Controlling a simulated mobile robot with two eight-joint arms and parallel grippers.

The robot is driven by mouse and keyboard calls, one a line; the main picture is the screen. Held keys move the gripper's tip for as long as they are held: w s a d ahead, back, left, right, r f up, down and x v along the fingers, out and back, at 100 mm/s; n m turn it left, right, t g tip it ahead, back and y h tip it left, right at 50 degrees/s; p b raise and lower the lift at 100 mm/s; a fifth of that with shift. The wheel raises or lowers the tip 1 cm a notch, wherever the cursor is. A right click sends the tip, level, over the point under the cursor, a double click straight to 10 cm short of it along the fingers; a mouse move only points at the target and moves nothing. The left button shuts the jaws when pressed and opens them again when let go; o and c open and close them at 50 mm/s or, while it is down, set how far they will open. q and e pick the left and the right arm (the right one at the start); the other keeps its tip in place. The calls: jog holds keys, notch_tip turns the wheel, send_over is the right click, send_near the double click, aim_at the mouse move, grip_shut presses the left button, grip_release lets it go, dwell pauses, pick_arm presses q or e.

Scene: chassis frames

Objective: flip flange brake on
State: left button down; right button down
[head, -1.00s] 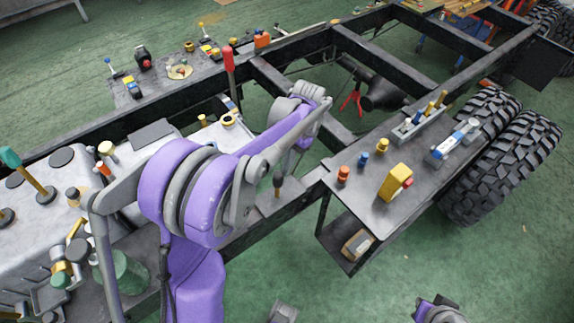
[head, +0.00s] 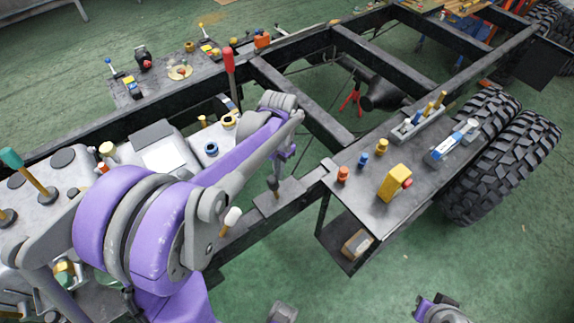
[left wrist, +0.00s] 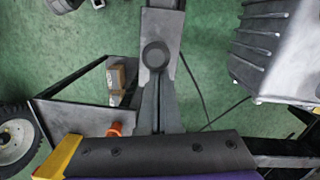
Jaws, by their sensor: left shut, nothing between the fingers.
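A small upright lever with a dark knob (head: 273,184) stands on a flat plate (head: 280,194) on the near chassis rail; I take it for the flange brake. In the left wrist view its round dark knob (left wrist: 154,55) shows from above over the grey plate. My left gripper (left wrist: 156,82) has its dark fingers shut together and empty, their tips close to the knob; I cannot tell if they touch. In the head view the left hand (head: 280,158) hangs just above the lever, partly hidden by my own forearm. My right gripper is not clearly seen.
A side shelf (head: 375,205) to the right carries a yellow block (head: 394,183) and small knobs; a cardboard box (head: 357,243) sits below. A red-handled lever (head: 229,70) stands behind my arm. Large tyres (head: 500,160) are at right. Green floor in front is open.

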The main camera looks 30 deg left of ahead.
pick_arm(q)
jog(key=s+t, duration=0.1)
jog(key=s+a+t, duration=0.1)
jog(key=s+t+h, duration=0.1)
jog(key=shift+s+a, duration=0.3)
jog(key=shift+s, duration=0.05)
jog(key=shift+s+a+f+t+h, duration=0.2)
jog(key=shift+s+t, duration=0.1)
jog(key=shift+s, duration=0.15)
jog(key=shift+s+a+f+t+h, duration=0.15)
jog(key=shift+s+t, duration=0.15)
jog(key=shift+s, duration=0.15)
jog(key=shift+s+a+f+t+h, duration=0.2)
jog(key=shift+s+t, duration=0.1)
jog(key=shift+s, duration=0.15)
jog(key=shift+s+f, duration=0.1)
jog(key=shift+s, duration=0.05)
notch_tip(320, 180, up, 12)
jog(key=a+p, duration=0.1)
jog(key=p, duration=0.1)
jog(key=shift+s+a+f+p, duration=0.15)
jog(key=shift+s+a+p, duration=0.15)
